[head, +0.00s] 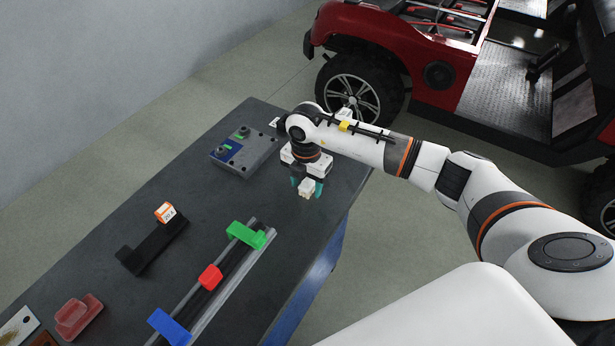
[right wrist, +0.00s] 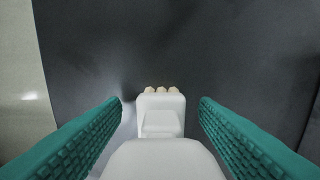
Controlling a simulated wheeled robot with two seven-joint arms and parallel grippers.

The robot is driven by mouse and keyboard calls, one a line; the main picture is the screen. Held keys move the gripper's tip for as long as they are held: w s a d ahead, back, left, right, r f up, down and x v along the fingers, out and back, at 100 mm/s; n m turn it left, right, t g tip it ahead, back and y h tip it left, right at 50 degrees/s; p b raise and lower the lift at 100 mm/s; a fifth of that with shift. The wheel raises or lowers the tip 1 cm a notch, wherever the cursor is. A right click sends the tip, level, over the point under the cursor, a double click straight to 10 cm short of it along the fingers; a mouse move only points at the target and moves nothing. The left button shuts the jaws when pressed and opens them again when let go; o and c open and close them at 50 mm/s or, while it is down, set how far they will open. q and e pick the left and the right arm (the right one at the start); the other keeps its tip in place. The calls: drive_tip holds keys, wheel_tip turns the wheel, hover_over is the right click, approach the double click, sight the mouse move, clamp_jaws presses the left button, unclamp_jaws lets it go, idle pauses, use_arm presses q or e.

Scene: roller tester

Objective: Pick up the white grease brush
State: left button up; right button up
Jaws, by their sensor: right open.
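The white grease brush (head: 307,189) is at the right edge of the dark table, partly covered from above by my right gripper (head: 306,186). In the right wrist view, the brush (right wrist: 161,115) lies between the two teal fingers, with pale bristle tips at its far end. My right gripper (right wrist: 160,101) is open, with a visible gap between each finger and the brush. I cannot tell whether the brush rests on the table. My left gripper is not in view.
The dark table (head: 300,236) holds a grey block with knobs (head: 245,152), a black holder with an orange-white box (head: 152,244), and a rail (head: 225,285) with green, red and blue pieces. A reddish block (head: 78,317) is at lower left. A red vehicle (head: 420,50) stands behind.

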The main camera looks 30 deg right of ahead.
drive_tip(key=shift+c, duration=0.5)
drive_tip(key=c, duration=1)
drive_tip(key=shift+o, duration=0.2)
